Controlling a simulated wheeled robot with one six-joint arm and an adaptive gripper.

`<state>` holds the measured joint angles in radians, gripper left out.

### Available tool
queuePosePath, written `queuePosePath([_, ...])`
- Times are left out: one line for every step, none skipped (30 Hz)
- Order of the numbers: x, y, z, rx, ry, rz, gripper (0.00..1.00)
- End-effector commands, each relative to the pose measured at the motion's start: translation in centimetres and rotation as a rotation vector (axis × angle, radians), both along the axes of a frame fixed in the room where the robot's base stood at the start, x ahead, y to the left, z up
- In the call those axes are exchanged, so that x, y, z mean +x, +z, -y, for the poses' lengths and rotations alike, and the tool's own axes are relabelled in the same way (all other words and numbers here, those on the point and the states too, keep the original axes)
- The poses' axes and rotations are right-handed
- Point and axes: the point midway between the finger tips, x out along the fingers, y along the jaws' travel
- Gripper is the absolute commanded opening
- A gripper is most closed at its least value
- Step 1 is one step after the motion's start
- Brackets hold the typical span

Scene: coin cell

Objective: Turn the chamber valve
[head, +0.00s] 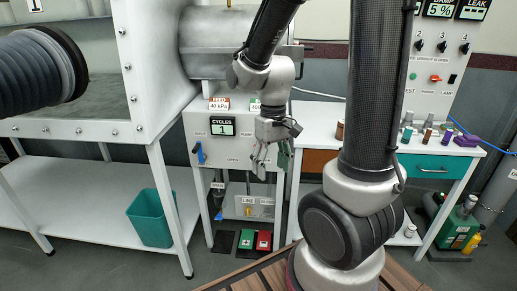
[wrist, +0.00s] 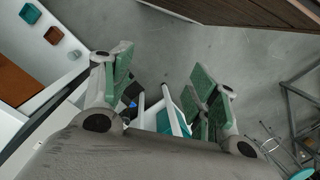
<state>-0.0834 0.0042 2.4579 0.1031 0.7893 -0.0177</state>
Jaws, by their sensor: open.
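A blue lever handle (head: 198,152) is on the left of the white front panel (head: 232,148) below the grey cylinder. It looks roughly upright. The label over it is too small to read, so I cannot tell for sure that it is the chamber valve. My gripper (head: 268,162) hangs in front of the panel's right side, to the right of the blue handle and apart from it. In the wrist view my gripper (wrist: 160,72) has its green-padded fingers spread wide with nothing between the pads. A small blue patch (wrist: 133,102) shows beyond the left finger, possibly the handle.
A glove-box bench (head: 75,128) stands at the left, with a teal bin (head: 152,218) under it. Green (head: 247,239) and red (head: 264,240) pedals lie below the panel. A counter (head: 425,143) with small bottles is at the right.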

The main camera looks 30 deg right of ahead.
Motion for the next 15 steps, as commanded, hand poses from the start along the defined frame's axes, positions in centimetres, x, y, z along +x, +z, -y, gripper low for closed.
queuePosePath([1.3, -2.5, -0.6, 0.008, -0.004, -0.013, 0.59])
queuePosePath([2.2, -3.8, -1.0, 0.013, -0.006, -0.011, 0.59])
queuePosePath([3.4, -5.8, -1.4, 0.018, -0.009, 0.0, 0.59])
queuePosePath([4.3, -7.3, -1.7, 0.021, -0.013, 0.008, 0.59])
queuePosePath([5.2, -8.8, -2.0, 0.023, -0.015, 0.021, 0.59])
queuePosePath([6.4, -10.9, -2.3, 0.023, -0.02, 0.041, 0.59])
queuePosePath([7.2, -12.5, -2.5, 0.02, -0.023, 0.059, 0.59])
queuePosePath([8.1, -14.1, -2.6, 0.017, -0.026, 0.079, 0.59])
queuePosePath([9.2, -16.4, -2.7, 0.009, -0.031, 0.111, 0.59])
queuePosePath([10.0, -18.1, -2.6, -0.001, -0.033, 0.136, 0.59])
queuePosePath([10.9, -19.7, -2.6, -0.012, -0.035, 0.166, 0.59])
queuePosePath([11.9, -21.9, -2.4, -0.032, -0.037, 0.208, 0.59])
queuePosePath([12.7, -23.6, -2.1, -0.052, -0.036, 0.243, 0.59])
queuePosePath([13.5, -25.2, -1.7, -0.073, -0.034, 0.281, 0.59])
queuePosePath([14.5, -27.2, -1.0, -0.11, -0.032, 0.338, 0.59])
